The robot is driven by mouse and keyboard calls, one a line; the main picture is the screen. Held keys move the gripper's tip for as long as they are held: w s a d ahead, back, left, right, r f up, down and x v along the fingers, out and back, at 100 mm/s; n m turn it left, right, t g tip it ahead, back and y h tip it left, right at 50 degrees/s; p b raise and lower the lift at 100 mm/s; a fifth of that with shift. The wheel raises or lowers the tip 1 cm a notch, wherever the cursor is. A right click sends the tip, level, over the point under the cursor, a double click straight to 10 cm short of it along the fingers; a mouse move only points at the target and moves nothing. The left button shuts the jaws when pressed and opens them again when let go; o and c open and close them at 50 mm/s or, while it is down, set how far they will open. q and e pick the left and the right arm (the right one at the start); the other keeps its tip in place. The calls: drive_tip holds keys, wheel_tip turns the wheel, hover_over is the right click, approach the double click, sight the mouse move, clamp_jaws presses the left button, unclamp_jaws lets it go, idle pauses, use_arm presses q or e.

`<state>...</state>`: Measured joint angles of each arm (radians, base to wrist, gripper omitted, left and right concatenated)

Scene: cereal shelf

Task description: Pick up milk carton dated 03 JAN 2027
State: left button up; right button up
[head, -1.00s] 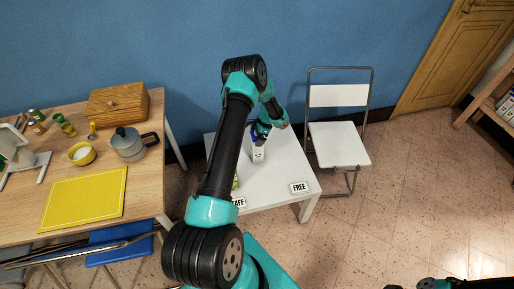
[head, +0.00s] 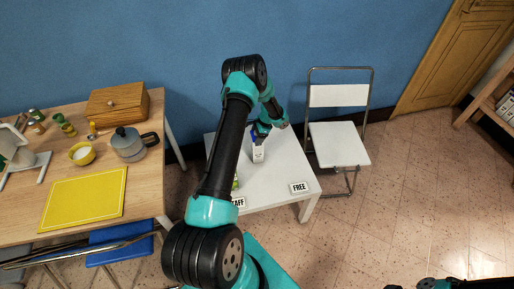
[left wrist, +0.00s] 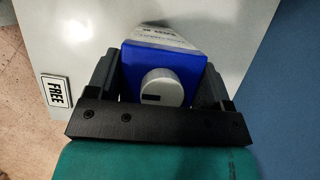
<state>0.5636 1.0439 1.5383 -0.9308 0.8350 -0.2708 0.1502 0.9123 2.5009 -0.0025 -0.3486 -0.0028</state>
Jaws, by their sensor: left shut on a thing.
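A carton (head: 258,154) with a white body and a blue top stands upright on or just above the small white table. The left wrist view shows its blue top and round white cap (left wrist: 162,88). The print on its side is too blurred to read a date. My left gripper (head: 263,133) is shut on this carton, with one dark finger on each side of it. A small yellow-green item (head: 235,182) shows partly behind my left arm; I cannot tell what it is. Part of my right arm shows at the bottom right edge; its jaws cannot be made out.
The white table (head: 285,170) bears a FREE sign (head: 299,187) and another sign (head: 239,202) partly hidden by my arm. A white folding chair (head: 338,143) stands to the right. A wooden table (head: 140,190) with kitchen things is at left. The table's right part is clear.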

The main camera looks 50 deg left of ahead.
use_arm(q)
drive_tip(key=c, duration=0.5)
drive_tip(key=shift+r, duration=0.1)
drive_tip(key=shift+r, duration=1.8)
drive_tip(key=s+d+r, duration=0.1)
drive_tip(key=s+d, duration=0.9)
drive_tip(key=d, duration=0.2)
drive_tip(key=shift+s+r, duration=0.15)
drive_tip(key=shift+s, duration=0.15)
